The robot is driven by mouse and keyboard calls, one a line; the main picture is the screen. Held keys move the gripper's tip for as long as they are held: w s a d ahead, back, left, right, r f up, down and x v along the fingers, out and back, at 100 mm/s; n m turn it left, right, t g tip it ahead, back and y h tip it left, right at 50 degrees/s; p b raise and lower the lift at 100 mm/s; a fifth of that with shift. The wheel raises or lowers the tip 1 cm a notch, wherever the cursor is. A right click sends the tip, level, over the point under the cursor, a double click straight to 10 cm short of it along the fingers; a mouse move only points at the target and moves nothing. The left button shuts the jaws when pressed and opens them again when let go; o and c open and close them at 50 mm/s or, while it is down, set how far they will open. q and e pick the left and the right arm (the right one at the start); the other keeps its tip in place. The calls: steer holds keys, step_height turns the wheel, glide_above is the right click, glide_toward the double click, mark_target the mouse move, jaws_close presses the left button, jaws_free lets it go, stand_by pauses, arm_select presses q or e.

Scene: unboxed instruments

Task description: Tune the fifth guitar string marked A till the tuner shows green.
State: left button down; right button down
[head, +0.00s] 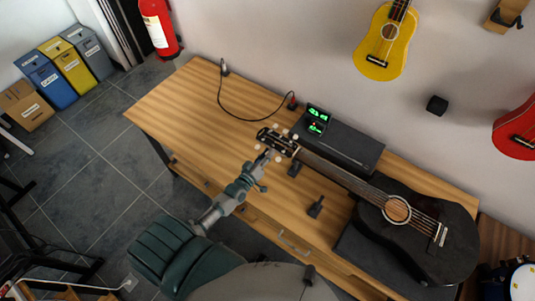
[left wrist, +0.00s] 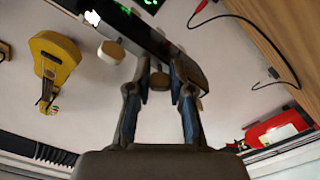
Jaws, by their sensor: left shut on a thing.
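The black guitar (head: 448,258) lies on the wooden table, its neck pointing left to the headstock (head: 277,141), which has several pale tuning pegs around it. My left gripper (head: 264,157) is at the near edge of the headstock. In the left wrist view its two fingers (left wrist: 159,85) are closed around one tuning peg (left wrist: 159,81); another peg (left wrist: 113,50) is beside it. I cannot read a string mark. The tuner (head: 317,120) stands behind the headstock with green lit displays, too small to read, and a small red spot. My right gripper is not in view.
A black case (head: 345,147) lies behind the neck. A cable (head: 222,98) runs along the table's back left. The table's left part (head: 180,100) is clear. A yellow ukulele (head: 385,45) hangs on the wall.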

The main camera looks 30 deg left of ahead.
arm_select(q)
steer(key=shift+n, duration=0.6)
steer(key=shift+a, duration=0.1)
steer(key=c, duration=1.3)
jaws_free()
steer(key=s+a, duration=0.1)
steer(key=s, duration=1.1)
steer(key=shift+f, duration=0.1)
